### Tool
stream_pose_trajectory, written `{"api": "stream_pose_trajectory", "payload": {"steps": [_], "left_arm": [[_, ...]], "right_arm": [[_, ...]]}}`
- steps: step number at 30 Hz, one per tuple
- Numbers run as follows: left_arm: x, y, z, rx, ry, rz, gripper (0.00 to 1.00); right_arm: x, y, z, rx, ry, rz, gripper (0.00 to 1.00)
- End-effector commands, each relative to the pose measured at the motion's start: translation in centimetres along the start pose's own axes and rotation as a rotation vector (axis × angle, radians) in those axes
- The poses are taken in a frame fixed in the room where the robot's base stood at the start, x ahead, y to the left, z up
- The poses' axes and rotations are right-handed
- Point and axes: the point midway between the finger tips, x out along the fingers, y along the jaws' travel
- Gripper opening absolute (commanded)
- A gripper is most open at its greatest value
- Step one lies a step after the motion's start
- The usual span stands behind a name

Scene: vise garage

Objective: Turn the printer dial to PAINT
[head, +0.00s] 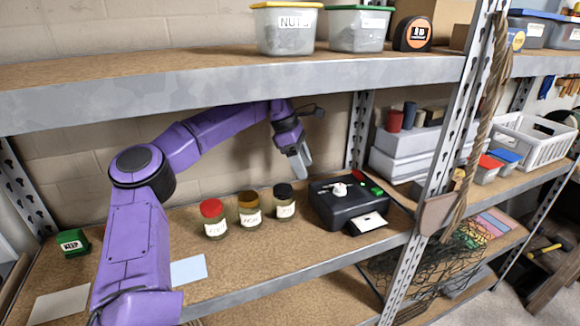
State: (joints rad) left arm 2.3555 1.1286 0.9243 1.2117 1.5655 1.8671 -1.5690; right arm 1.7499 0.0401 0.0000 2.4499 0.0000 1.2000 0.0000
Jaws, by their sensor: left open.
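The printer (343,204) is a black box on the middle shelf, right of the jars. A white dial (340,189) sits on its top, and a white paper (369,222) comes out of its front. The dial's labels are too small to read. My left gripper (302,168) hangs above and to the left of the printer, fingers pointing down, open and apart from the dial. It holds nothing that I can see. My right gripper is not in view.
Three jars with a red lid (211,208), an amber jar (249,209) and a black lid (283,190) stand left of the printer. A green box (73,242) sits far left. The upper shelf (200,82) and a perforated post (437,180) bound the space.

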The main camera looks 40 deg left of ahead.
Motion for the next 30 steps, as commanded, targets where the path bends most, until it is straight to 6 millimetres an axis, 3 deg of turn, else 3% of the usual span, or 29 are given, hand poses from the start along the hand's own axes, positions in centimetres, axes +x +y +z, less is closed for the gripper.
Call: {"api": "stream_pose_trajectory", "payload": {"steps": [3,7,25,28,30], "left_arm": [[-0.9,0.0,-2.2,-0.002,-0.003,0.002,0.61],[-1.4,0.0,-3.4,0.000,-0.001,0.000,0.61],[-1.5,0.1,-3.6,0.003,0.001,0.002,0.61],[-0.7,1.3,-3.5,0.048,0.025,0.061,0.61],[0.4,3.5,-3.1,0.132,0.061,0.166,0.61]], "right_arm": [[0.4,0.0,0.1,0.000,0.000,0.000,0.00],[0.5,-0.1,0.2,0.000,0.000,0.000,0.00],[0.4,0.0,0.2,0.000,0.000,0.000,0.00],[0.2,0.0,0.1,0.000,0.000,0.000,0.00],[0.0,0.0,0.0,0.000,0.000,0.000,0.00]]}}
